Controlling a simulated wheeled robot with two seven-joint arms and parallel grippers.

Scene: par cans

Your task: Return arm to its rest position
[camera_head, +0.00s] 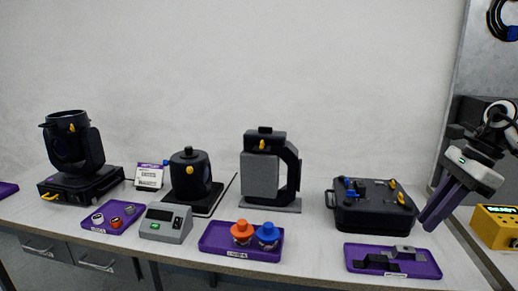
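My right gripper (427,224) hangs at the right side, with a white body and purple fingers pointing down and to the left. It is in the air in front of the right end of the table, beside the black case (372,212). The fingers overlap in this view, so the gap between them is unclear. I see nothing held in them. My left gripper is not in view.
The long table (320,222) holds a black moving-head lamp (75,150), a black can (190,172), a grey-and-black lamp (262,170), a scale (166,223) and purple trays (215,238). The front tray holds orange (242,233) and blue (268,236) pieces. A yellow box (495,229) stands far right.

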